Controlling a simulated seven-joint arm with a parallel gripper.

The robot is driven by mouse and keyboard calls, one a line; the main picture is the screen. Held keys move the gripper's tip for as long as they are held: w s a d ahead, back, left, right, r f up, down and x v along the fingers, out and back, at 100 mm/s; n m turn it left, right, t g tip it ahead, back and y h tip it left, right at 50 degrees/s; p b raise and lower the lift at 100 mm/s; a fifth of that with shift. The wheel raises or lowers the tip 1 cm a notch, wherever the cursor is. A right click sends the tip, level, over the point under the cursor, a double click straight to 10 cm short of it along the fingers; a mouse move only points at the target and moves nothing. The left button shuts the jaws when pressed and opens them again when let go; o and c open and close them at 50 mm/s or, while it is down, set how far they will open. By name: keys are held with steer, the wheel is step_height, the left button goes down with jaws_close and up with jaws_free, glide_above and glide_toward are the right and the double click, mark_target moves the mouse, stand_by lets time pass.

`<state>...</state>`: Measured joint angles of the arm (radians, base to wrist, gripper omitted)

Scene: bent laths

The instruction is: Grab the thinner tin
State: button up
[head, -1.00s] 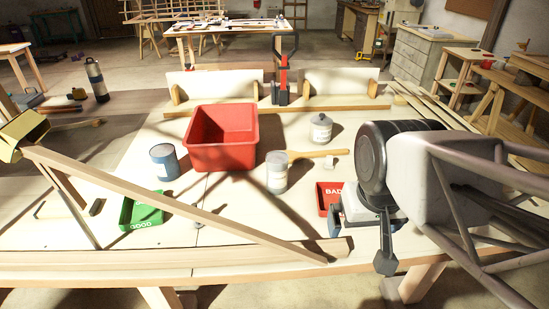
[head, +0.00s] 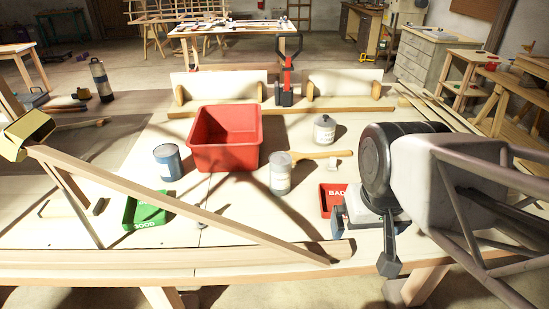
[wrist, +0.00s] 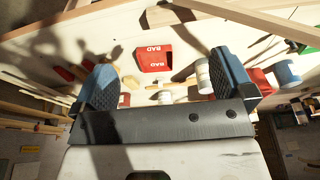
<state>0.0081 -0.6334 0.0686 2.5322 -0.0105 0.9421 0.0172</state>
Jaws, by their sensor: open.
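Three tins stand upright on the bench. A pale grey tin (head: 280,174) stands right of centre and looks slimmer than the blue tin (head: 167,162) left of the red crate. A white lidded tin (head: 324,130) stands farther back. My gripper (head: 365,228) is at the right, near the bench's front edge, apart from the tins and partly hidden by my arm. In the wrist view my gripper (wrist: 163,66) has its two fingers wide apart with nothing held between them. A pale tin (wrist: 204,76) shows beside the right finger there, and the blue tin (wrist: 287,73) farther right.
A red crate (head: 224,160) stands between the blue and grey tins. A red BAD tray (head: 332,203) lies just left of my gripper, and a green GOOD tray (head: 147,210) is at the left. A long lath (head: 190,205) slants across the front left. A wooden-handled brush (head: 318,155) lies behind the grey tin.

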steer(key=w+d+f+t+h, duration=0.1)
steer(key=w+d+t, duration=0.1)
steer(key=w, duration=0.5)
steer(key=w+d+t+h, duration=0.1)
steer(key=w+d+t, duration=0.1)
steer(key=w, duration=0.5)
steer(key=n+t+y, duration=0.5)
glide_toward(285, 160)
steer(key=w+d+r, duration=0.2)
steer(key=d, duration=0.6)
steer(key=a+f+n+y, duration=0.1)
steer(key=a+y, duration=0.1)
steer(key=w+a+f+n+y, duration=0.1)
steer(key=a+f+y, duration=0.1)
steer(key=y, duration=0.1)
steer(key=w+a+f+n+g+y, duration=0.1)
steer(key=f+n+y, duration=0.1)
steer(key=shift+w+a+f+y, duration=0.2)
steer(key=shift+a+y, duration=0.1)
steer(key=shift+a, duration=0.1)
steer(key=shift+a, duration=0.1)
steer(key=shift+x, duration=1.2)
